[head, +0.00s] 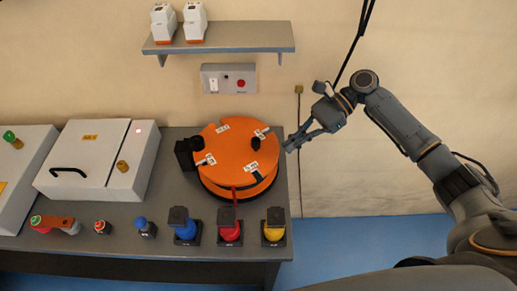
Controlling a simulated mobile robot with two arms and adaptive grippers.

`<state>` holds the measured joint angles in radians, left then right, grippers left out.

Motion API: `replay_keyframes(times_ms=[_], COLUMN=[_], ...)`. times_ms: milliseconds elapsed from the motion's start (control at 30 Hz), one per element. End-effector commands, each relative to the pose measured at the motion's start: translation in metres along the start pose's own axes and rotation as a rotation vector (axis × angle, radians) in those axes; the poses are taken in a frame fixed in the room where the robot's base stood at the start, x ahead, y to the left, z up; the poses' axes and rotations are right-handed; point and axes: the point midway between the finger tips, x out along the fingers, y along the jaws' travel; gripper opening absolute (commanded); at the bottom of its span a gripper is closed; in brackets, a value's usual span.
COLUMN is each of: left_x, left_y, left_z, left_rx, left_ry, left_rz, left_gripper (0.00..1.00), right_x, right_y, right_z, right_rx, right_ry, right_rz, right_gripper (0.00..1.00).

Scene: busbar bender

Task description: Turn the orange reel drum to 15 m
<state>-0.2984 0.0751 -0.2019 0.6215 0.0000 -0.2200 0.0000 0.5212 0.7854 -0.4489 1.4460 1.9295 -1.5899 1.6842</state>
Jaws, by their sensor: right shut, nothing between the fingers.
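The orange reel drum (226,149) lies flat on the grey bench, near its right end. Several small white labels are on its top, too small to read. A dark knob (256,143) stands on the right part of its top. A black block (187,153) sits against its left side, and a red piece (234,194) shows at its front. My right gripper (290,146) is shut and empty, just right of the drum's rim, close to the knob but apart from it. My left gripper does not show.
Blue (185,230), red (229,229) and yellow (273,229) black-topped devices stand along the bench's front edge. Grey cabinets (85,170) fill the left. A wall shelf (220,37) and a switch box (229,78) are behind the drum. Floor right of the bench is clear.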

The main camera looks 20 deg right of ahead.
Motion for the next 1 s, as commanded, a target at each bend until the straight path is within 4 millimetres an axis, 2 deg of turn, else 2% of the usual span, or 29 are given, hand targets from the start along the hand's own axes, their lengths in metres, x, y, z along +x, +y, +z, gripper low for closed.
replay_keyframes(times_ms=[500,700,1000], left_x=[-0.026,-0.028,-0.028], left_y=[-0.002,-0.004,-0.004], left_z=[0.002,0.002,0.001], left_rx=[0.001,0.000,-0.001], left_ry=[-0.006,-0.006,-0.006], left_rz=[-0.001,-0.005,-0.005], left_gripper=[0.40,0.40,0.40], right_x=[0.084,0.096,0.097], right_y=[0.001,0.000,0.000], right_z=[0.002,0.000,0.000], right_rx=[-0.003,-0.003,-0.003], right_ry=[-0.001,-0.001,0.000], right_rz=[0.002,0.000,0.000], right_gripper=[0.00,0.00,0.00])
